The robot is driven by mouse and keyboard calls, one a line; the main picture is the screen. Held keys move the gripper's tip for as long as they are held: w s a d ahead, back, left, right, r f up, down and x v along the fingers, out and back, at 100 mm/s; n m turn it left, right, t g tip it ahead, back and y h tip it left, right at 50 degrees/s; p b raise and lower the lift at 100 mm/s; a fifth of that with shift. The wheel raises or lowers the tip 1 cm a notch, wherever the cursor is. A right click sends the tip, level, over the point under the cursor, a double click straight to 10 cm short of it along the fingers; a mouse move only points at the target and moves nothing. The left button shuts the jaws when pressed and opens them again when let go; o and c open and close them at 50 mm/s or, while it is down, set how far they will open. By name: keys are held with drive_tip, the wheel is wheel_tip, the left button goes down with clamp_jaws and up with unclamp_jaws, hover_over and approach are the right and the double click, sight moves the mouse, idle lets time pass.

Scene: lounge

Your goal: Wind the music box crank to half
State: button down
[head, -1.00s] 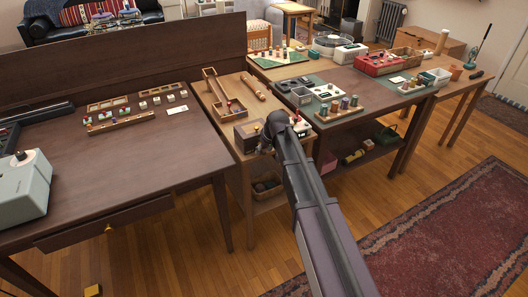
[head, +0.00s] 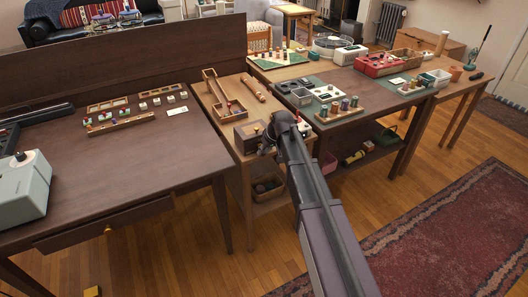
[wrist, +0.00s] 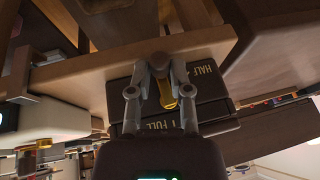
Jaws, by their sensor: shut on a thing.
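The music box (head: 243,138) is a small dark box at the front of the narrow wooden table. In the wrist view, the dark box (wrist: 205,112) carries gold lettering that reads HALF and FULL. A short brass crank piece (wrist: 166,96) lies between my gripper's fingers. My gripper (wrist: 160,66) is shut on the crank, with its fingertips around its far end. In the head view, my gripper (head: 265,148) is at the right side of the box. My wrist and arm hide part of that side, and the crank is hidden there.
A wooden track toy (head: 222,92) stands behind the box. A small white device with a red knob (head: 304,127) is close on the right of my wrist. The large brown table (head: 140,150) is at the left. The wooden floor in front is clear beside the rug (head: 440,235).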

drive_tip(key=c, duration=0.6)
unclamp_jaws()
drive_tip(key=shift+o, duration=0.2)
drive_tip(key=shift+r+t+h+p, duration=0.15)
drive_tip(key=shift+t+h+p, duration=0.2)
drive_tip(key=shift+h, duration=0.25)
drive_tip(key=p+v, duration=1.3)
drive_tip(key=v, duration=0.1)
drive_tip(key=s+d+m+g+h+p, duration=0.1)
drive_tip(key=s+d+m, duration=0.1)
drive_tip(key=s+d, duration=0.4)
drive_tip(key=s+d+r+m+g+h+p, duration=0.1)
drive_tip(key=s+d, duration=0.5)
drive_tip(key=s, duration=0.7)
drive_tip(key=shift+d+m+g+h, duration=0.25)
drive_tip(key=shift+m+g+h, duration=0.05)
drive_tip(key=shift+m+g, duration=0.4)
